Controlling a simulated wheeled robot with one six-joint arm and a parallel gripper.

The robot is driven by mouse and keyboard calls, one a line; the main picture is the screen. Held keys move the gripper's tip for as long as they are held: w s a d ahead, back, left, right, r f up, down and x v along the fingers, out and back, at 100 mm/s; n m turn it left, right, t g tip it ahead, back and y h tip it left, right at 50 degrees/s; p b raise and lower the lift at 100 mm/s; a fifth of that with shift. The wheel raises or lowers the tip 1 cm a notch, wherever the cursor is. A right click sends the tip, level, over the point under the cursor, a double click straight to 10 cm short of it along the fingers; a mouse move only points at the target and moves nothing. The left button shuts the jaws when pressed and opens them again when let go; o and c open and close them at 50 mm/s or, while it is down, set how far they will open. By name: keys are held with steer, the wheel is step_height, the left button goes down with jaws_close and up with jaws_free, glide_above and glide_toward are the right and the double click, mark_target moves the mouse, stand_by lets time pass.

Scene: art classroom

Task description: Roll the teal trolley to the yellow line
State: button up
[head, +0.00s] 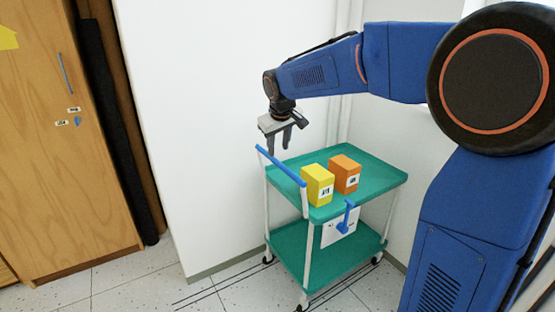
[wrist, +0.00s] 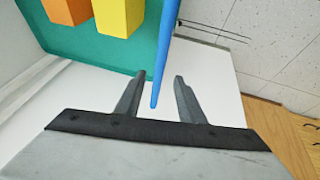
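The teal trolley (head: 370,166) stands against the white wall, with two teal shelves, pale posts and dark castors. Its blue push handle (head: 281,167) runs along the left side of the top shelf. My gripper (head: 279,150) is open and points down by the handle's far end. In the wrist view the blue handle (wrist: 162,60) passes between the two spread fingers of my gripper (wrist: 158,76); I cannot tell whether it lies at their depth. No yellow line shows on the floor in either view.
A yellow box (head: 316,184) and an orange box (head: 345,173) stand on the top shelf. A blue lever (head: 346,217) with a white label hangs at the front. A wooden cupboard (head: 60,150) stands left. Speckled floor (head: 135,285) in front of it is clear.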

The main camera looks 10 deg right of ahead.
mark_target(277, 161)
steer(key=x, duration=0.7)
jaws_close()
